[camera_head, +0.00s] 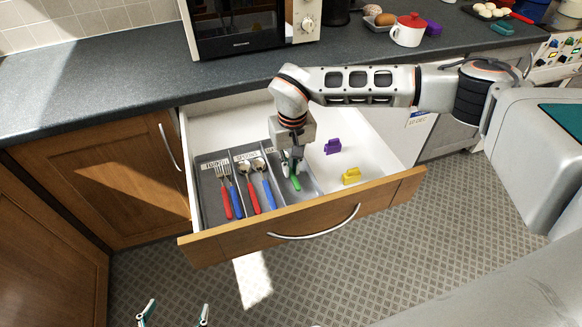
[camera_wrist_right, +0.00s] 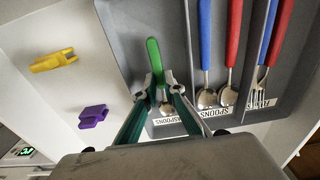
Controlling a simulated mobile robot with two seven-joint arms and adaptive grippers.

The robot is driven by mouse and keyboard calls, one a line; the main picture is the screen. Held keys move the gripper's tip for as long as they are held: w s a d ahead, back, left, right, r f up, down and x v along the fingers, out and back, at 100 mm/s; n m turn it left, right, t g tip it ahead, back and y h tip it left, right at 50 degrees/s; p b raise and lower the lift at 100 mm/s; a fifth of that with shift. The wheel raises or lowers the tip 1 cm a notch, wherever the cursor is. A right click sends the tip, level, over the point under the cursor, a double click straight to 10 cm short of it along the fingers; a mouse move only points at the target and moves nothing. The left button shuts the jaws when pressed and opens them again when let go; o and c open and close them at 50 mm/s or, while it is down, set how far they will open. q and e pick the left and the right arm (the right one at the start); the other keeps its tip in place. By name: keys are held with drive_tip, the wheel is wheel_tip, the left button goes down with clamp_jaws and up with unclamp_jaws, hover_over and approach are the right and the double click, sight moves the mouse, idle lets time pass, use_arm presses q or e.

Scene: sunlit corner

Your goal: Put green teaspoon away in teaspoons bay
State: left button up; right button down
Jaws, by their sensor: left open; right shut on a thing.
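The green teaspoon (camera_head: 295,183) is held by my right gripper (camera_head: 291,163) over or in the right-hand bay of the grey cutlery tray (camera_head: 213,215). In the right wrist view, the teaspoon's green handle (camera_wrist_right: 154,58) points away past the fingertips, and its metal bowl shows between the fingers of the right gripper (camera_wrist_right: 171,88). The label of the teaspoons bay (camera_wrist_right: 165,121) shows by the bowl. The spoon lies along the bay; I cannot tell whether it touches the floor. My left gripper (camera_head: 175,311) is open and empty, low over the floor.
The other bays hold red and blue forks (camera_head: 229,195) and red and blue spoons (camera_head: 256,190). A purple clip (camera_head: 333,146) and a yellow clip (camera_head: 351,176) lie in the open drawer (camera_head: 385,195). A microwave (camera_head: 250,25) and red-lidded pot (camera_head: 408,32) stand on the counter.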

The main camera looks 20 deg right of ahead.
sight(292, 173)
drive_tip(key=shift+f, duration=0.2)
drive_tip(key=shift+f, duration=0.3)
drive_tip(key=c, duration=2.1)
unclamp_jaws()
drive_tip(key=shift+c, duration=0.2)
wheel_tip(292, 173, up, 13)
drive_tip(key=shift+s+f, duration=0.2)
drive_tip(key=shift+s, duration=0.05)
